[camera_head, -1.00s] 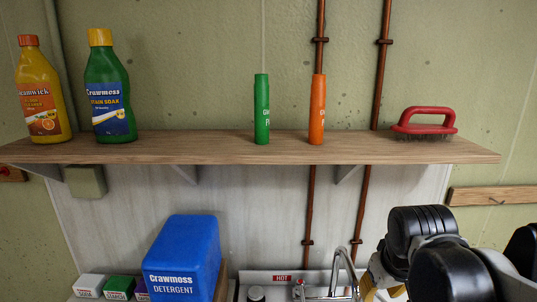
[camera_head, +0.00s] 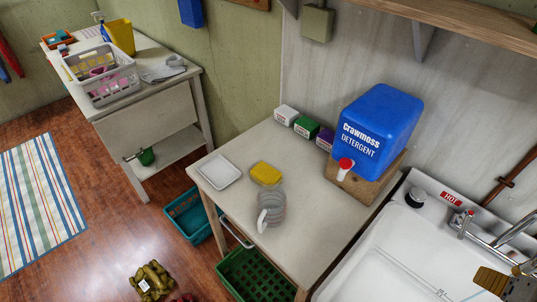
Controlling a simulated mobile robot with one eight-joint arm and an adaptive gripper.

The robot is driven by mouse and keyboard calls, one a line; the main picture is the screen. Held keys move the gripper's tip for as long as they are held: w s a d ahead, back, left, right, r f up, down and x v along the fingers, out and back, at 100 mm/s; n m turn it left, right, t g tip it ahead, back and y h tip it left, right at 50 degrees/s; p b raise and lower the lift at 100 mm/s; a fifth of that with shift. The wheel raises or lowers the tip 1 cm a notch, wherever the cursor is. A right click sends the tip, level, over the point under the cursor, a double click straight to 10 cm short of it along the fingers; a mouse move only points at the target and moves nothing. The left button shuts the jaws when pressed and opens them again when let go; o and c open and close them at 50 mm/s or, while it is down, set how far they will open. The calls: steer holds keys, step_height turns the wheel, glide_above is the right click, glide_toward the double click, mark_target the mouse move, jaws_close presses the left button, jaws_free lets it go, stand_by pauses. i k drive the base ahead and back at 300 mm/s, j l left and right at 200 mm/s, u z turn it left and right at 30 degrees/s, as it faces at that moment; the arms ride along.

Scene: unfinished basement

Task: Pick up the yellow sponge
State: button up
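The yellow sponge (camera_head: 266,173) lies flat on the pale worktop, near its left side. A white shallow dish (camera_head: 219,172) is to its left and a clear ribbed jug (camera_head: 270,210) with a white handle is just in front of it. Nothing covers the sponge. My gripper cannot be made out in the current view.
The blue detergent container (camera_head: 378,132) sits on a wooden stand to the right, with small boxes (camera_head: 305,127) beside it. A white sink (camera_head: 395,262) adjoins on the right. Crates (camera_head: 252,278) stand below. A tan, dark-edged piece (camera_head: 492,281) at lower right is unclear.

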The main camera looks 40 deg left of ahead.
mark_target(263, 173)
steer(key=u, duration=1.75)
steer(key=i+j+z, duration=0.1)
steer(key=j, duration=0.8)
steer(key=i+j, duration=0.1)
steer(key=j, duration=0.8)
steer(key=i+j+z, duration=0.1)
steer(key=i, duration=0.4)
steer(key=i+j+z, duration=0.1)
steer(key=i, duration=0.4)
